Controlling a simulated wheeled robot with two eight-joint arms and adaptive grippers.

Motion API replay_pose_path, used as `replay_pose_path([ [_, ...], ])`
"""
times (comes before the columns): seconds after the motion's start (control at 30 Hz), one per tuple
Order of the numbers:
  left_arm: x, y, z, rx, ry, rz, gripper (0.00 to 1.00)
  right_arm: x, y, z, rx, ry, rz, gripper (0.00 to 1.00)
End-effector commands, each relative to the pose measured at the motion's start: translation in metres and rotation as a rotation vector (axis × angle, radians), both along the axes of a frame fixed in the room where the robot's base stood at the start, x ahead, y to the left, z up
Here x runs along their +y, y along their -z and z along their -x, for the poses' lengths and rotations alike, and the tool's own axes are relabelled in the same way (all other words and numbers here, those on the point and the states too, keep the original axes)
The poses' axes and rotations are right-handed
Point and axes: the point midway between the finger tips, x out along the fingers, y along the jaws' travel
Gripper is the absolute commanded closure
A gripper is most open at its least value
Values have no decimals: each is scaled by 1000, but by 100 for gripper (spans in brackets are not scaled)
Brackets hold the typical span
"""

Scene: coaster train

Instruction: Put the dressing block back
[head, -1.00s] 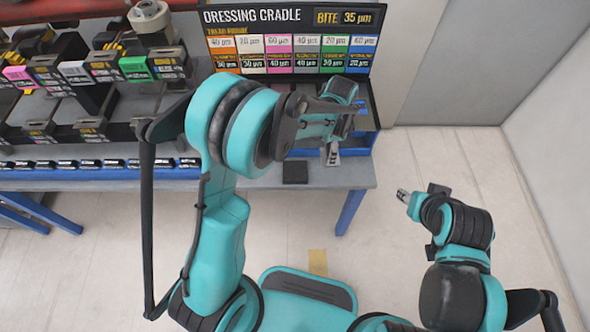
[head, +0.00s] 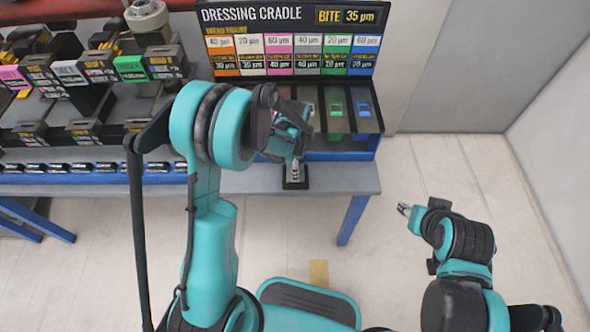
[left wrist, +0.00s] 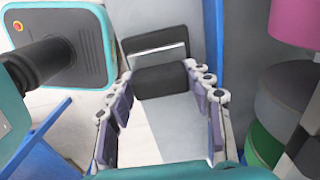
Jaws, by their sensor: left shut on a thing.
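The pad (left wrist: 150,38), dark with a pale strip, shows just beyond the block there. I cannot tell whether the block touches the pad.
The dressing cradle sign (head: 294,40) stands behind a blue-fronted tray (head: 345,145) with coloured slots. Dark racks with coloured labels (head: 80,75) and a row of small blocks (head: 85,167) fill the bench's left. The floor right of the bench is clear.

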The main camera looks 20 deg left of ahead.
Motion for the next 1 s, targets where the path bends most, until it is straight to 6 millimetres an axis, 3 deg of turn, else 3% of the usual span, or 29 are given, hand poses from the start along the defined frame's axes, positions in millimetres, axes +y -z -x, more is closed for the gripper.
replay_pose_path([
  [0.07,0,9,0,0,0,0,96,0,6,0,0,0,0,60],
  [0.4,0,11,0,0,0,0,96,0,7,0,0,0,0,60],
  [0.43,0,12,0,0,0,0,46,0,8,0,0,0,0,60],
  [0.5,0,11,0,0,0,0,28,0,7,0,0,0,0,60],
  [0.87,0,8,0,0,0,0,28,0,4,0,0,0,0,60],
  [1.0,0,-10,0,0,0,0,28,0,-5,0,0,0,0,60],
])
